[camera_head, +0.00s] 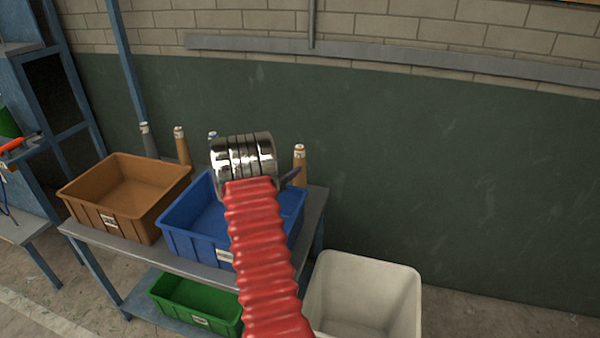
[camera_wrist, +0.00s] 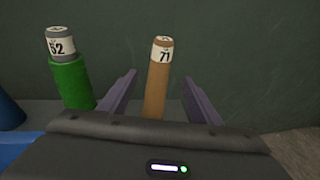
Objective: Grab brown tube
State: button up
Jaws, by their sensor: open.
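A brown tube (camera_wrist: 157,92) with a white label reading 71 stands upright in the wrist view. My gripper (camera_wrist: 159,78) is open, with one dark finger on each side of this tube and visible gaps between. Whether the fingertips reach fully around it in depth is unclear. In the head view a brown tube (camera_head: 299,163) stands at the right end of the table, beside my gripper (camera_head: 291,178), which is mostly hidden by my arm. Another brown tube (camera_head: 181,146) stands behind the brown bin.
A grey-topped tube labelled 52 (camera_wrist: 61,45) sits in a green holder (camera_wrist: 72,83) to the left. A blue bin (camera_head: 185,228) and a brown bin (camera_head: 125,190) are on the table. A white bin (camera_head: 367,290) stands right of it. The dark green wall (camera_head: 450,170) is behind.

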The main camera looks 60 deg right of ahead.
aim_at(297, 161)
jog(key=shift+s+d+f, duration=0.1)
jog(key=shift+d+f, duration=0.1)
jog(key=shift+d, duration=0.7)
jog(key=shift+w+d+f, duration=0.1)
jog(key=shift+d+f, duration=0.05)
jog(key=shift+d, duration=0.8)
jog(key=shift+s+d+f, duration=0.1)
jog(key=shift+d+f, duration=0.1)
jog(key=shift+d, duration=0.7)
jog(key=shift+s+d+f, duration=0.1)
jog(key=shift+d+f, duration=0.1)
jog(key=shift+d, duration=0.65)
jog(key=shift+w+d+f, duration=0.1)
jog(key=shift+d+f, duration=0.1)
jog(key=shift+d, duration=0.65)
jog(key=shift+s+d+f, duration=0.1)
jog(key=shift+d+f, duration=0.1)
jog(key=shift+d, duration=0.65)
jog(key=shift+c, duration=0.2)
jog(key=c, duration=1.4)
